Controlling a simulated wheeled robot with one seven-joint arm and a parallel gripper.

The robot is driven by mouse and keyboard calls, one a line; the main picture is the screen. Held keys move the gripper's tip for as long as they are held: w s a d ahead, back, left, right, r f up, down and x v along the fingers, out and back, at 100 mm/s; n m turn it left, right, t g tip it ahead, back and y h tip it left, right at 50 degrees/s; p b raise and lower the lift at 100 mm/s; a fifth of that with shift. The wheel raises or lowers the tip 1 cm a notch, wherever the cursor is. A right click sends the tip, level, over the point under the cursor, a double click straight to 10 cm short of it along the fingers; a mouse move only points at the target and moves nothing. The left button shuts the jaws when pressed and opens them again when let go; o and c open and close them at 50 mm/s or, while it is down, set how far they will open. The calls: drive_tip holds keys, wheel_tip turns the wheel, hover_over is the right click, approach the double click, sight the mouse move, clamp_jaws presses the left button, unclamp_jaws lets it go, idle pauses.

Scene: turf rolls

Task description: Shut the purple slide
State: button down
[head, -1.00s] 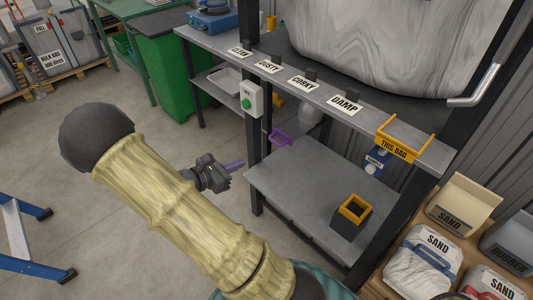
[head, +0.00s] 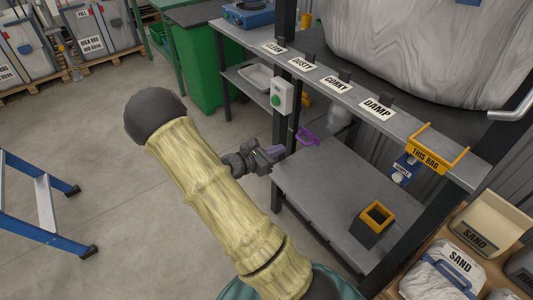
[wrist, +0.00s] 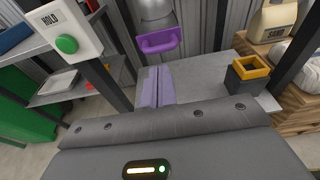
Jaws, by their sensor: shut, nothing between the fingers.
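The purple slide shows as a purple looped handle (head: 307,136) beside the rack's dark post, under the upper shelf. In the wrist view the purple handle (wrist: 158,42) sits at the lower front of a grey round spout (wrist: 155,12). How far the slide stands out is hard to tell. My gripper (head: 281,151) is shut and empty, its pale purple fingers pointing toward the handle. It is left of and a little below the handle in the head view, and apart from it. In the wrist view my fingertips (wrist: 158,70) are below the handle, with a gap.
A dark post with a HOLD box and green button (wrist: 67,44) stands left of the handle. A grey lower shelf (head: 330,190) holds an orange-rimmed dark box (head: 376,218). The upper shelf edge carries labels and a yellow THIS BAG holder (head: 437,150). Sand bags stand at right.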

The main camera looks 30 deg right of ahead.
sight(300, 141)
drive_tip(key=x, duration=0.7)
drive_tip(key=shift+s, duration=0.15)
drive_tip(key=shift+a, duration=0.1)
